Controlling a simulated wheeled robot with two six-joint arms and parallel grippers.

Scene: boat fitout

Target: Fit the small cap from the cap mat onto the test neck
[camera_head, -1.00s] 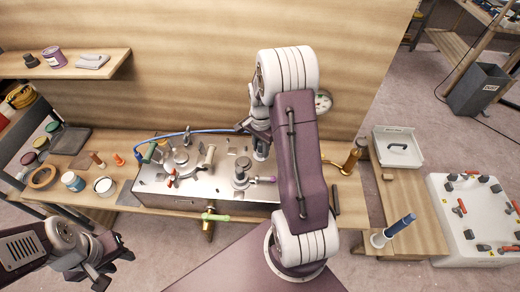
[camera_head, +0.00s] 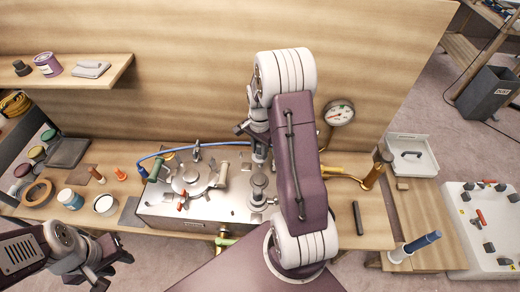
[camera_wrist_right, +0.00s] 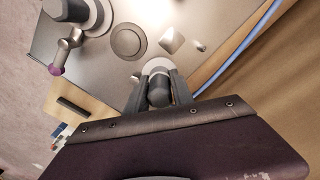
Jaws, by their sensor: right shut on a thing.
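My right gripper (camera_wrist_right: 159,90) is shut on a small dark grey cylindrical piece (camera_wrist_right: 158,92), apparently the small cap. It is at a pale round ring (camera_wrist_right: 156,66) on the metal box top, apparently the test neck; I cannot tell whether the piece touches or is seated on it. In the head view my right gripper (camera_head: 257,128) is above the back right of the metal box (camera_head: 190,211), with a short silver post (camera_head: 260,153) just below it. My left gripper (camera_head: 115,270) looks open and empty at lower left. I cannot identify the cap mat with certainty.
A larger grey fitting (camera_head: 259,187) stands in front of the right gripper. A blue hose (camera_head: 205,145) arches behind the box. A gauge (camera_head: 340,113) and brass pipe (camera_head: 375,170) stand at right. A blue-handled tool (camera_head: 422,242) is at right.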

